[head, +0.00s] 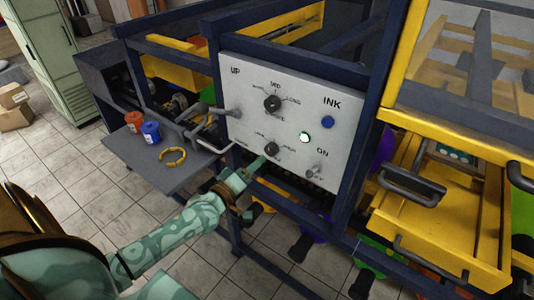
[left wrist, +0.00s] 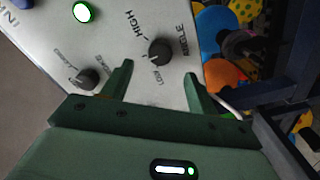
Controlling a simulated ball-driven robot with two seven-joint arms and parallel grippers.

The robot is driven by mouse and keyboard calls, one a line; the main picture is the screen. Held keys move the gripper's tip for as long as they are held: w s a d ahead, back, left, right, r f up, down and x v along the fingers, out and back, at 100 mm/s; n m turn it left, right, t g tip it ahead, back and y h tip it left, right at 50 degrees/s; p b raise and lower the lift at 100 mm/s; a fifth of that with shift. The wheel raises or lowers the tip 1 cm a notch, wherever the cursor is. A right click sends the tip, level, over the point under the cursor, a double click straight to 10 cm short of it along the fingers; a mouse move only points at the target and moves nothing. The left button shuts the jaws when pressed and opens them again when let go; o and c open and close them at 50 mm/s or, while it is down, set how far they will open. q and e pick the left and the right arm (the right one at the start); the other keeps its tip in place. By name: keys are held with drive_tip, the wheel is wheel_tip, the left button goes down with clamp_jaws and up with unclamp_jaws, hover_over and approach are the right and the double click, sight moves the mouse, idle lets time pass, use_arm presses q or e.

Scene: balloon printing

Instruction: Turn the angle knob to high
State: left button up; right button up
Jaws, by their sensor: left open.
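The angle knob (left wrist: 159,50) is a round dark knob on the grey control panel, with HIGH, LOW and ANGLE printed around it in the left wrist view. It is the lower knob (head: 271,149) of the panel in the head view. Its exact pointer direction is too small to tell. My left gripper (head: 258,163) is just below the knob, in front of the panel (head: 240,85). In the left wrist view my left gripper (left wrist: 157,73) is open, with its two green fingers apart and the knob just beyond the gap between their tips. My right gripper is out of view.
A second knob (head: 272,103) sits above. A green lit button (head: 305,137), a blue INK button (head: 327,121) and an ON switch (head: 314,170) are nearby. A metal handle (head: 213,141) stands left of the panel, by a shelf (head: 165,175) with red and blue cans.

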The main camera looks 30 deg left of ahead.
sight(269, 152)
use_arm(q)
drive_tip(key=w, duration=0.7)
drive_tip(key=shift+d, duration=0.25)
drive_tip(key=c, duration=1)
